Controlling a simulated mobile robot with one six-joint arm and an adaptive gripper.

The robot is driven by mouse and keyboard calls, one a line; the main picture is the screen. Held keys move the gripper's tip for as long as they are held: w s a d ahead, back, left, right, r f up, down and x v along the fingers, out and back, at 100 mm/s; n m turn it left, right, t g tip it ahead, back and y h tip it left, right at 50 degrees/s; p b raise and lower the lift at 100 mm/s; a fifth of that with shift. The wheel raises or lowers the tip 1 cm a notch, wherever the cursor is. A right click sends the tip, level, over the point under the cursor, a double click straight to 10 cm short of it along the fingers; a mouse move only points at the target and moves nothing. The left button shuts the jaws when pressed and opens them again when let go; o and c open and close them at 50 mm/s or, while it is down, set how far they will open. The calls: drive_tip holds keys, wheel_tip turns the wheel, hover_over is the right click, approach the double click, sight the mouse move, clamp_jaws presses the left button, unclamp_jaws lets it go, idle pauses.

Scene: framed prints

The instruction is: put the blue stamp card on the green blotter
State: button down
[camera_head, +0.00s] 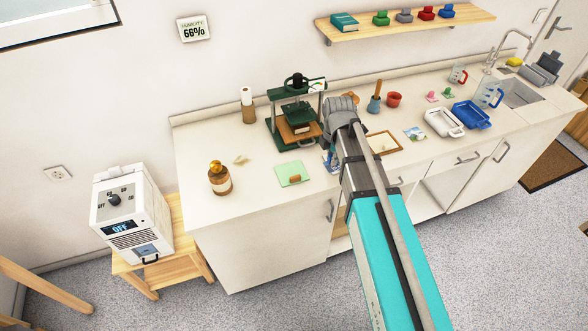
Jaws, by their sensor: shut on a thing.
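The green blotter (289,170) lies flat on the counter, left of my arm, with a small brown block (295,179) on it. A small blue and white card (327,157), which looks like the blue stamp card, shows in part at the left edge of my arm, right of the blotter. My gripper (332,148) is at this card, shut on it. My wrist and forearm hide most of the gripper and part of the card. I cannot tell how high the card is above the counter.
A green press (294,113) stands behind the blotter. A brown bottle (220,179) stands to the left. Right of my arm lie a wooden frame (399,145), another card (414,134), a white tray (444,123) and a blue tray (472,115). Bare counter surrounds the blotter's left side.

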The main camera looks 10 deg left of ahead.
drive_tip(key=s+a, duration=0.6)
drive_tip(key=a, duration=0.2)
drive_tip(key=shift+s+a, duration=0.35)
drive_tip(key=shift+w, duration=0.1)
drive_tip(key=b, duration=0.8)
hover_over(289, 167)
drive_tip(key=s, duration=0.2)
drive_tip(key=f, duration=0.5)
drive_tip(key=d+f, duration=0.1)
drive_tip(key=f, duration=0.1)
drive_tip(key=shift+f, duration=0.35)
drive_tip(key=shift+w+a+f+b, duration=0.35)
drive_tip(key=shift+w+f+b, duration=0.1)
drive_tip(key=shift+w+f, duration=0.15)
drive_tip(key=shift+w+a+f+b, duration=0.25)
drive_tip(key=shift+w+f+b, duration=0.2)
drive_tip(key=shift+f+b, duration=0.25)
drive_tip(key=shift+s+f+b, duration=0.1)
drive_tip(key=shift+f+b, duration=1.2)
